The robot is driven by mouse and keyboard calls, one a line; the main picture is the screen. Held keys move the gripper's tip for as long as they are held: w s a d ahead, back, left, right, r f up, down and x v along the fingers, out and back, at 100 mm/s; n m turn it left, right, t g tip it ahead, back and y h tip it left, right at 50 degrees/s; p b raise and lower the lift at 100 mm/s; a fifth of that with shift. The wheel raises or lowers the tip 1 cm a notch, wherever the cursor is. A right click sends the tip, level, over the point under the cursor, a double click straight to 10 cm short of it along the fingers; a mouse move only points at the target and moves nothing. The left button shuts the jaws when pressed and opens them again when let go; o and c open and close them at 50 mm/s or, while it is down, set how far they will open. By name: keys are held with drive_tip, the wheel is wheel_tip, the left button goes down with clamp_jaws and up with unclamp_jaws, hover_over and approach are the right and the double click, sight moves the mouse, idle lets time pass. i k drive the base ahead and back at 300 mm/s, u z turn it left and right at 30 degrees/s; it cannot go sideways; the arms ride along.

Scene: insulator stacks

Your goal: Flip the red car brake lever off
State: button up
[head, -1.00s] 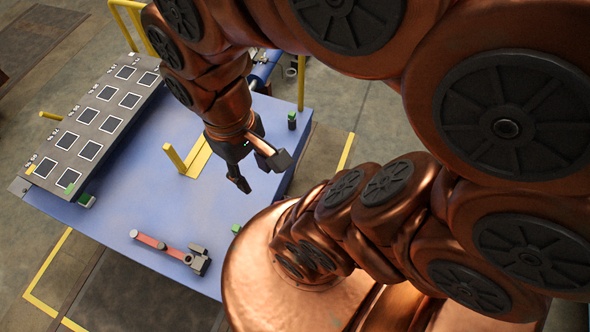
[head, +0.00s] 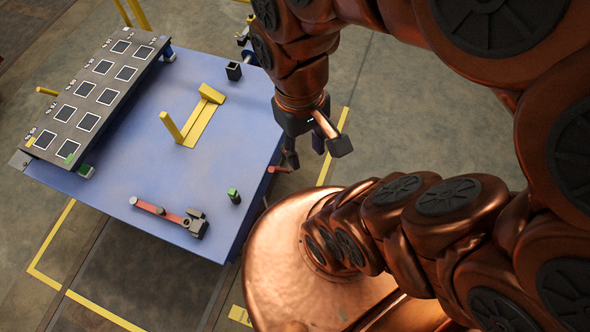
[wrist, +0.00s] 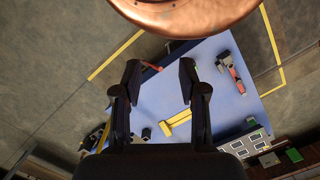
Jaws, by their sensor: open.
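A red lever with a pale tip (head: 160,211) lies along the front of the blue car deck (head: 150,180), its right end at a dark grey bracket. It also shows in the wrist view (wrist: 236,79), at the upper right. A second, short red bar (head: 279,169) sticks out at the deck's right edge, close to my gripper; I cannot tell which is the brake lever. My gripper (head: 314,155) is open and empty, just right of the deck's edge. In the wrist view its fingers (wrist: 160,66) are spread, with a red piece (wrist: 151,67) beyond them, partly hidden by the left finger.
A grey panel with several dark squares (head: 97,94) stands along the deck's left side. A yellow bracket (head: 202,119) with a post rises mid-deck. Small green-topped posts (head: 234,196) stand near the edges. Floor is clear beyond the right edge.

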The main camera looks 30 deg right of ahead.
sight(272, 168)
drive_tip(key=u, duration=0.05)
drive_tip(key=k, duration=0.6)
drive_tip(key=u, duration=1.65)
